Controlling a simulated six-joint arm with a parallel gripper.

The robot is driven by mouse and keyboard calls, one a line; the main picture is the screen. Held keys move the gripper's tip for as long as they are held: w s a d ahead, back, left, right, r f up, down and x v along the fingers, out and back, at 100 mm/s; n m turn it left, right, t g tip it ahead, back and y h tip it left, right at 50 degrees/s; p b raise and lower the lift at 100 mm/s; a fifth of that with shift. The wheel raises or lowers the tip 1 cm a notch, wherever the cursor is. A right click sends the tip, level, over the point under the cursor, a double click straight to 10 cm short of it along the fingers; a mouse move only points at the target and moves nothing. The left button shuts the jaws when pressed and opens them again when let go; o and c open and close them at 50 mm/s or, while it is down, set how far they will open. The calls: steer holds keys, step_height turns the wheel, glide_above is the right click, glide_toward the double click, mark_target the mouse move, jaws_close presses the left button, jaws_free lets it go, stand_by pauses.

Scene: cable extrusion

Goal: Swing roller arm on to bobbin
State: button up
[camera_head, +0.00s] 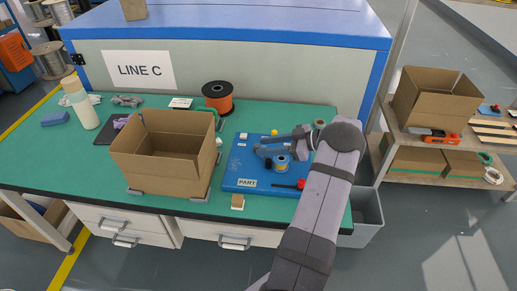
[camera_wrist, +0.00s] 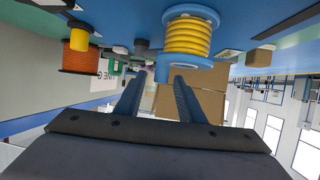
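A bobbin wound with yellow cable between blue flanges (camera_wrist: 187,35) stands on the blue board (camera_head: 236,167); it also shows in the head view (camera_head: 281,163), just below my gripper. My gripper (camera_head: 262,146) reaches left over the board. Its two fingers (camera_wrist: 157,80) are apart with nothing held between them, beside the bobbin in the wrist view. A yellow cylinder (camera_wrist: 79,37) stands near an orange spool in the wrist view. A black bar with a red end (camera_head: 299,184) lies on the board's front right. I cannot tell for certain which part is the roller arm.
An open cardboard box (camera_head: 166,160) stands left of the board. A large orange cable spool (camera_head: 218,98) stands behind, and a small brown block (camera_head: 238,202) sits at the front. A grey bin (camera_head: 365,214) is beyond the table's right end. The green front left is clear.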

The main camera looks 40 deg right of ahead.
steer(key=shift+v, duration=1.1)
steer(key=w+a+r+m+t+h+p, duration=0.1)
steer(key=w+a+r+m+t+h, duration=0.25)
steer(key=w+r, duration=1)
steer(key=w+a+r+m+h+p, duration=0.2)
steer(key=w+a+r+m+h, duration=0.2)
steer(key=a+r+h, duration=0.25)
steer(key=s+a+f+m+g+y, duration=0.1)
steer(key=s+a+f+m+g, duration=0.15)
steer(key=s+a, duration=0.7)
steer(key=s+a+f+m+g+y, duration=0.15)
steer(key=s+a+f+g, duration=0.35)
steer(key=a, duration=0.7)
steer(key=s+a+f+n+g+p, duration=0.1)
steer(key=s+f+n+g+p, duration=0.2)
steer(key=s, duration=0.8)
steer(key=s+a+f+n+g+p, duration=0.1)
steer(key=s+f+g, duration=0.25)
steer(key=s, duration=0.85)
step_height(320, 180, down, 13)
steer(key=b, duration=1.3)
steer(key=shift+w, duration=0.25)
